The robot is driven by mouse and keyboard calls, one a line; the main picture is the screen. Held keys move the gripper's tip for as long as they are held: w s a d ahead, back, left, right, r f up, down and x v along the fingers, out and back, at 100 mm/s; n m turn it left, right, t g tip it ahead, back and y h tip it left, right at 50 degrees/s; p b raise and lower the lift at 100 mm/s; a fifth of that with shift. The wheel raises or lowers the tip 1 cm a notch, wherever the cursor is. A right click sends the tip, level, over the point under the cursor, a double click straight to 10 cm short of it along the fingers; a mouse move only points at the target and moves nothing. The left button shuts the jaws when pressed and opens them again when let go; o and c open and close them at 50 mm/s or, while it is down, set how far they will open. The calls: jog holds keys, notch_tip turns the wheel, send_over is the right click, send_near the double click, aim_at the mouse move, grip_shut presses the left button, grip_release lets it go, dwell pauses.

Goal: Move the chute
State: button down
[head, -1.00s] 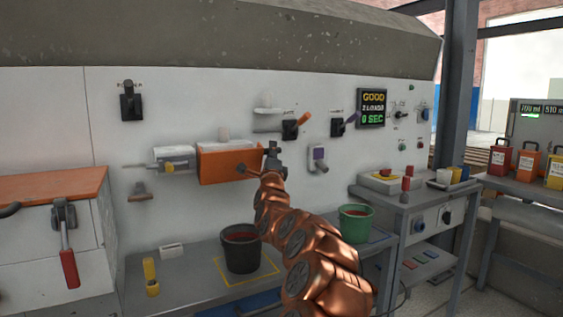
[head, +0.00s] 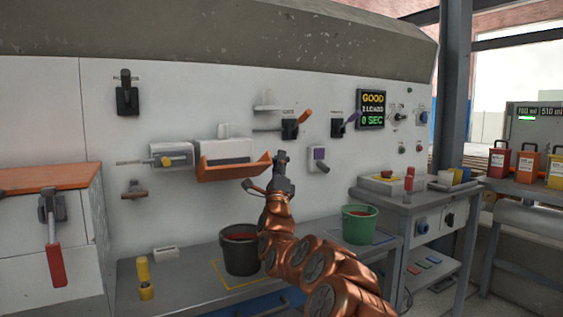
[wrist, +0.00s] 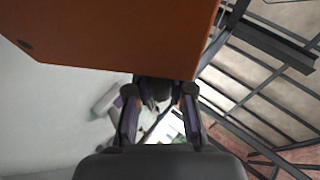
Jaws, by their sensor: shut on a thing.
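The orange chute (head: 232,172) is on the white wall panel in the head view. It is tilted down and out, like an open tray, with a pale block showing behind it. Its orange face (wrist: 120,35) fills the top of the wrist view. My gripper (head: 281,160) is at the chute's right end in the head view. In the wrist view my gripper (wrist: 160,108) is shut on the chute at its near edge. The exact grip point is dark and partly hidden.
A black bucket (head: 241,255) and a green bucket (head: 359,226) stand on the grey bench (head: 190,268) below. Levers with orange (head: 305,117) and purple (head: 351,118) handles are up to the right. A display (head: 371,109) reads GOOD.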

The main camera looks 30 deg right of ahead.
jog(key=f, duration=0.1)
jog(key=s+f+b, duration=0.1)
jog(key=f, duration=0.1)
jog(key=f+b, duration=0.1)
jog(key=f, duration=0.1)
jog(key=shift+s, duration=0.25)
jog(key=shift+a+f, duration=0.1)
dwell(1.0)
jog(key=c, duration=1)
grip_release()
jog(key=shift+w, duration=0.15)
jog(key=shift+c, duration=0.2)
